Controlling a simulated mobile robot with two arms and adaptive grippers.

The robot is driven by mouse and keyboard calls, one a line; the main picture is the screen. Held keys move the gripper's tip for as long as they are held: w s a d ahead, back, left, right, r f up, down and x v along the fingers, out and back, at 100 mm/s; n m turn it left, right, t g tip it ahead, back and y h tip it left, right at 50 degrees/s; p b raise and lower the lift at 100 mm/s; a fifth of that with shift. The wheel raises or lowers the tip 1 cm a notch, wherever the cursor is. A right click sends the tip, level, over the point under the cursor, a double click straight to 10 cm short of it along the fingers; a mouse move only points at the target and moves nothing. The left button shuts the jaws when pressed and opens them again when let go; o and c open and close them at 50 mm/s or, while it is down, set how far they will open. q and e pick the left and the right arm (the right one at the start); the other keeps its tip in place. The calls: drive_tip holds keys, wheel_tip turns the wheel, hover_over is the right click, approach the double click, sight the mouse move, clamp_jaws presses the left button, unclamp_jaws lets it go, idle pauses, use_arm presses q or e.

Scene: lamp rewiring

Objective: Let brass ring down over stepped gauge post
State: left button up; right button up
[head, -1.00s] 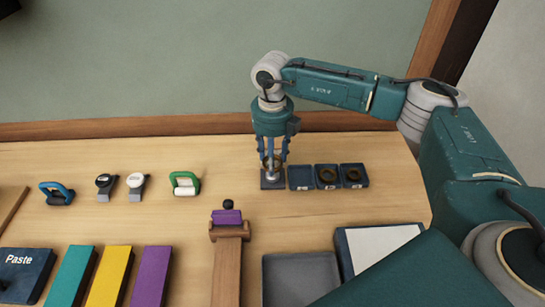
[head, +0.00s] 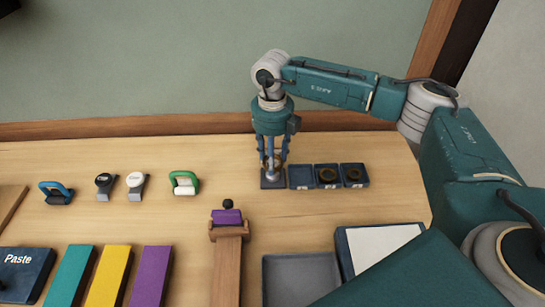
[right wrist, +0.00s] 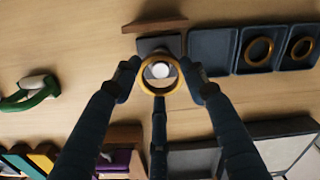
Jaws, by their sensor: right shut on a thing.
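My right gripper (head: 272,163) points down over the dark square base (head: 272,183) of the gauge post. It is shut on a brass ring (right wrist: 146,87), which sits between its fingertips in the right wrist view. The round pale top of the stepped gauge post (right wrist: 160,70) shows through the ring's opening, towards its upper part in the picture. The fingers hide most of the post in the head view. I cannot tell how high the ring is along the post. My left gripper is not in view.
Right of the post stand small blue trays: one empty (head: 301,186), two with a ring each (head: 327,176) (head: 353,175). A green-handled roller (head: 184,183) lies to the left. A wooden stand with a purple block (head: 227,216) and a grey tray (head: 290,280) are nearer.

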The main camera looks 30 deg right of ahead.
drive_tip(key=shift+f+b, duration=0.7)
drive_tip(key=shift+f, duration=0.1)
idle(1.4)
drive_tip(key=o, duration=1.7)
drive_tip(key=shift+c, duration=0.2)
drive_tip(key=shift+r, duration=0.1)
wheel_tip(320, 180, up, 8)
drive_tip(key=p, duration=0.4)
drive_tip(key=shift+p, duration=0.35)
